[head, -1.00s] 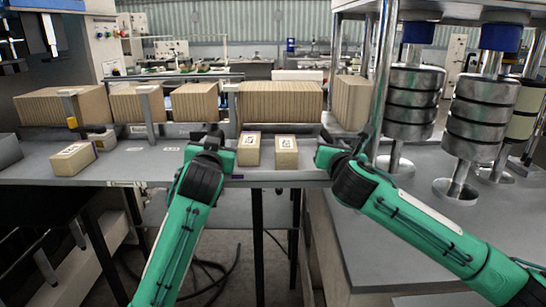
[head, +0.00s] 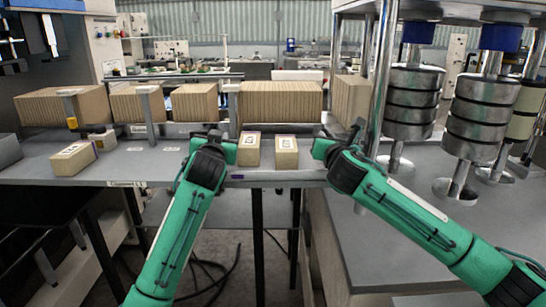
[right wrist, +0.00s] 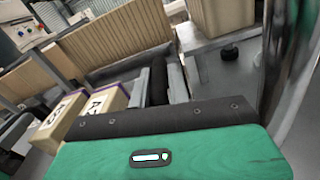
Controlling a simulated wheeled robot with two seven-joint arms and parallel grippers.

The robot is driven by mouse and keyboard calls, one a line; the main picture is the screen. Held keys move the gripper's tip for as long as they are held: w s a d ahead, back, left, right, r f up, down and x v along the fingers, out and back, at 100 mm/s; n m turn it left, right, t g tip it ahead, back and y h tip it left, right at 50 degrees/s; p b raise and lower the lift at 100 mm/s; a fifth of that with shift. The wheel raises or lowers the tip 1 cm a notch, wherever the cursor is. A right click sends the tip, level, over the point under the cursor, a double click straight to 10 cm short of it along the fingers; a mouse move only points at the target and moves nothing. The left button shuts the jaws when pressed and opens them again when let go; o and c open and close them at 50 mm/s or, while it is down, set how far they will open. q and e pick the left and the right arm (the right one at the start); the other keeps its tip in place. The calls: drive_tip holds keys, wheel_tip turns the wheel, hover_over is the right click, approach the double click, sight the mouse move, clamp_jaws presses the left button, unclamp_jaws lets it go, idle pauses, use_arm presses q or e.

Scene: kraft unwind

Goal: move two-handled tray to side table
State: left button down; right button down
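I cannot pick out a two-handled tray with certainty. Two small labelled tan boxes, the left one (head: 249,150) and the right one (head: 286,153), stand side by side on the grey bench (head: 150,165), between my grippers. Both also show in the right wrist view, left of my gripper. My left gripper (head: 211,137) is just left of the boxes, low over the bench. My right gripper (head: 322,142) is just right of them. A dark finger (right wrist: 158,80) shows in the right wrist view, beside grey bars. Neither finger gap shows clearly. I cannot tell which surface is the side table.
A third box (head: 73,158) lies on the bench at left. Rows of upright brown board (head: 280,103) stand behind. At right, a grey surface (head: 400,240) carries a metal post (head: 384,70) and stacked metal cylinders (head: 413,100).

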use_arm(q)
drive_tip(key=shift+r, duration=0.15)
use_arm(e)
drive_tip(key=shift+r, duration=0.15)
